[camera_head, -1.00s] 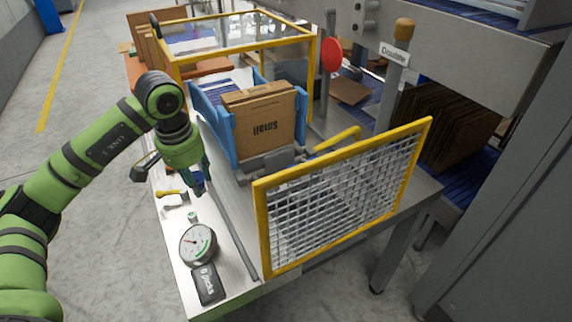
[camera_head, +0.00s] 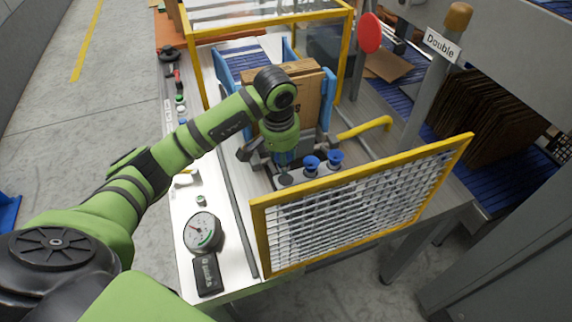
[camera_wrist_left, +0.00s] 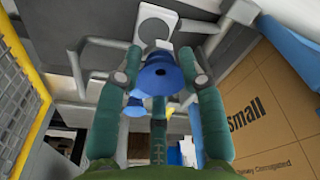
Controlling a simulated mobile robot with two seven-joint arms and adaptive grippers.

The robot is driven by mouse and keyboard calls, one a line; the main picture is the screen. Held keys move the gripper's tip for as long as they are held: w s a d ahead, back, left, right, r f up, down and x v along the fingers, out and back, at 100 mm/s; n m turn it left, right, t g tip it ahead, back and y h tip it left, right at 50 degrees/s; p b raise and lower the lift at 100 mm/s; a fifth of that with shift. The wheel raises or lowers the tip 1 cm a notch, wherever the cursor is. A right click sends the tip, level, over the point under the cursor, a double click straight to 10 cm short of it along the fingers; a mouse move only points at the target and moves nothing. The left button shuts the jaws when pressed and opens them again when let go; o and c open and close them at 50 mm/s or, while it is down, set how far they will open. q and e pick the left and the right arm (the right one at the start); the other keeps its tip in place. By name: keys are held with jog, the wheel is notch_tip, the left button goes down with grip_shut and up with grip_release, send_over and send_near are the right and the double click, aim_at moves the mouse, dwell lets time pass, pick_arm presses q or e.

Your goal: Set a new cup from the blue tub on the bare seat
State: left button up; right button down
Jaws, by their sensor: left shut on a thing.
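My left gripper (camera_head: 285,160) is over the grey bar behind the mesh guard in the head view. In the left wrist view its green fingers (camera_wrist_left: 160,88) are shut on a blue cup (camera_wrist_left: 158,72). In the head view the arm and fingers mostly hide this cup. Two other blue cups (camera_head: 311,165) (camera_head: 335,158) stand on the bar just right of the gripper. A grey round seat without a cup (camera_head: 284,180) shows at the bar's left end, just below the gripper. Whether the held cup touches it, I cannot tell. I cannot make out the blue tub. My right gripper is out of view.
The yellow-framed mesh guard (camera_head: 360,205) stands close in front of the bar. Cartons marked Small (camera_head: 309,95) stand behind it between blue plates. A yellow bent handle (camera_head: 365,128) lies to the right. A gauge (camera_head: 202,232) is on the white ledge at left.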

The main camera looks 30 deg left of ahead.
pick_arm(q)
jog(key=shift+w+d+f, duration=0.1)
jog(key=shift+d+f, duration=0.1)
jog(key=shift+d, duration=0.05)
jog(key=shift+d+f, duration=0.1)
jog(key=shift+f, duration=0.25)
notch_tip(320, 180, down, 2)
jog(key=shift+f+p, duration=0.25)
jog(key=shift+p, duration=0.3)
jog(key=shift+f, duration=0.5)
jog(key=o, duration=1)
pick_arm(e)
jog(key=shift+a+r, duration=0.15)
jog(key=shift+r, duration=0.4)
